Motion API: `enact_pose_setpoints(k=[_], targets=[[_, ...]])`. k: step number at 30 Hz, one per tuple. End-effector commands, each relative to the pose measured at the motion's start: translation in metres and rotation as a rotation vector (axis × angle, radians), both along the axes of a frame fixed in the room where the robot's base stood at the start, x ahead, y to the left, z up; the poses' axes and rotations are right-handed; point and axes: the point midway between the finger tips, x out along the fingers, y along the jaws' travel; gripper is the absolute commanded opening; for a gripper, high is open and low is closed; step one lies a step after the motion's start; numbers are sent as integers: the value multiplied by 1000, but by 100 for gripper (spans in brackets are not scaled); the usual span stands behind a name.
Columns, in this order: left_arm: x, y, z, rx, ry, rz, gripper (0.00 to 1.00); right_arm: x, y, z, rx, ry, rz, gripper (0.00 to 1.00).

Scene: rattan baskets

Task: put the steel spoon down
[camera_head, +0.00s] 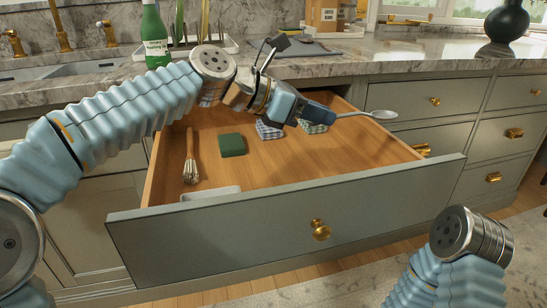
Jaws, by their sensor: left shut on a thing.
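The steel spoon (383,114) is held nearly level above the right part of the open drawer, its bowl pointing right. My left gripper (318,113) is shut on the spoon's handle, and the dark fingers hide the handle's end. The spoon is clear of the drawer floor. Of my right arm only a segment shows at the lower right; its gripper is out of view.
The marble counter (430,68) behind carries a green bottle (155,35) and a black vase (506,22).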

Motion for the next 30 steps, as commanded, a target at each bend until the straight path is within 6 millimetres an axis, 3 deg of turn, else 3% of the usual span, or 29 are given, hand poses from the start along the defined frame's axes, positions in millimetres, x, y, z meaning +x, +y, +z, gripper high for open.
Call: enact_pose_setpoints(k=[6,12,23,27,30], targets=[[1,62,-33,0,1,9,0,2,-7,-27,-10,-5,-12,43],[0,102,-69,0,3,4,0,2,-5,-45,-6,-1,-9,43],[0,126,-98,0,2,3,0,2,-4,-56,-2,1,-7,43],[0,126,-122,-1,2,2,0,1,-3,-65,1,3,-5,43],[-1,125,-126,0,0,1,0,1,-2,-65,1,4,-5,43]])
